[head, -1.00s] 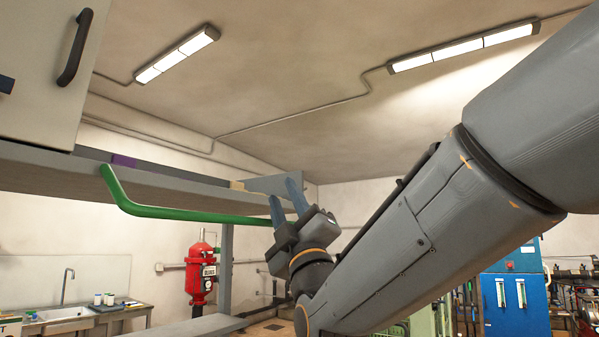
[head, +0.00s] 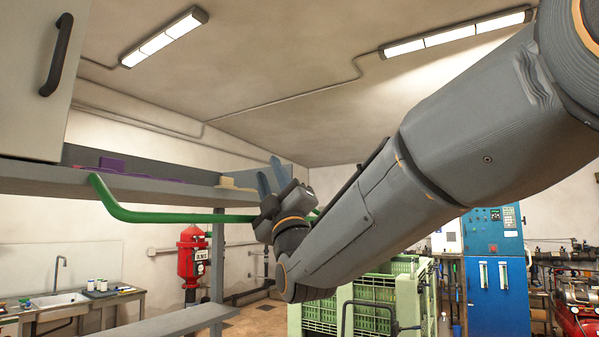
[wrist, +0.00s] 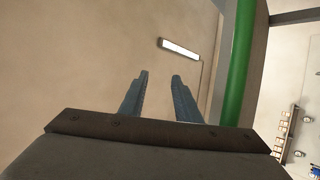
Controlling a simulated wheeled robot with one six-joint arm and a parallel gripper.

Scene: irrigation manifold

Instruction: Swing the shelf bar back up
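The shelf bar is a green bent tube (head: 180,216) along the front of the grey shelf (head: 40,178). Its left arm slants up to the shelf edge, and its long part runs level, just below that edge. It passes behind my gripper (head: 272,177), and a short piece shows to the right. My gripper is at the right part of the bar with its two blue-grey fingers pointing up, apart and empty. In the wrist view, the green bar (wrist: 238,65) lies to the right of both fingers (wrist: 160,76), not between them. Whether the gripper body touches the bar I cannot tell.
A purple item (head: 112,164) and a beige block (head: 227,182) lie on the shelf. A cabinet door (head: 30,80) with a black handle is above left. Green crates (head: 375,300) stand below my arm. A grey shelf post (head: 217,260) stands below the shelf.

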